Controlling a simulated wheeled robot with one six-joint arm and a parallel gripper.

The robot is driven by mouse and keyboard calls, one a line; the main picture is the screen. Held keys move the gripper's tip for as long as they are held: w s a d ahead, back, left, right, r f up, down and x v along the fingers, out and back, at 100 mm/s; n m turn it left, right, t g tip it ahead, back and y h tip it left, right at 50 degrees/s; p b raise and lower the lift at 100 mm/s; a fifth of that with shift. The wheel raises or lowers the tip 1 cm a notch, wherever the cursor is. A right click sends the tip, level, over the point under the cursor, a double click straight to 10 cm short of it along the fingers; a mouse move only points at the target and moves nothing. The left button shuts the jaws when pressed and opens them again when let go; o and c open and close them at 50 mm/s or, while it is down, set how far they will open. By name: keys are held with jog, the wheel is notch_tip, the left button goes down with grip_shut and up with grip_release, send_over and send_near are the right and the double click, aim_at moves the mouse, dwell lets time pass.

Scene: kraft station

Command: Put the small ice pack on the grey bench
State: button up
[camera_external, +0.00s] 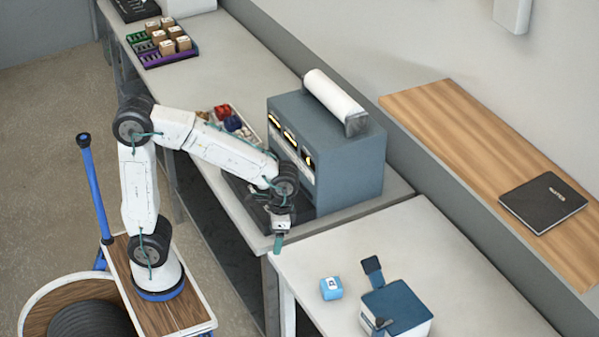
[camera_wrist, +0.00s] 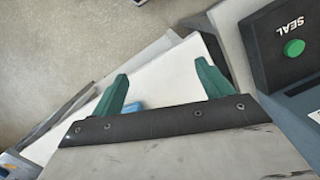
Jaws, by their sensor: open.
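A small light-blue block with a white mark, which looks like the ice pack (camera_external: 331,288), rests on the nearer pale grey bench (camera_external: 335,258) in the external view. In the wrist view a blue thing (camera_wrist: 132,106), probably the same pack, shows past the fingers, partly hidden by the left one. My gripper (camera_external: 279,243) points down, open and empty, over the edge where the two benches meet, apart from the pack and up and left of it. Its green fingers (camera_wrist: 163,85) are spread wide in the wrist view.
A white box with a dark blue lid (camera_external: 397,306) stands right of the pack. A blue-grey machine (camera_external: 340,150) stands on the long bench (camera_external: 232,62) behind my gripper; a green SEAL button (camera_wrist: 293,47) shows in the wrist view. The nearer bench's right part is clear.

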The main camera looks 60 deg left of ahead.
send_over(332, 283)
jog(key=s+a, duration=0.4)
notch_tip(332, 283, down, 5)
jog(key=shift+n+t+h, duration=0.3)
jog(key=shift+n+t, duration=0.1)
jog(key=shift+t, duration=0.2)
jog(key=w+d, duration=0.2)
jog(key=w+d+r, duration=0.1)
jog(key=w, duration=0.1)
jog(key=shift+d, duration=0.4)
jog(key=shift+w+n, duration=0.1)
jog(key=shift+n, duration=0.2)
notch_tip(332, 283, down, 8)
jog(key=shift+d+r, duration=0.15)
jog(key=shift+r, duration=0.1)
jog(key=c, duration=1.2)
jog(key=shift+r, duration=0.15)
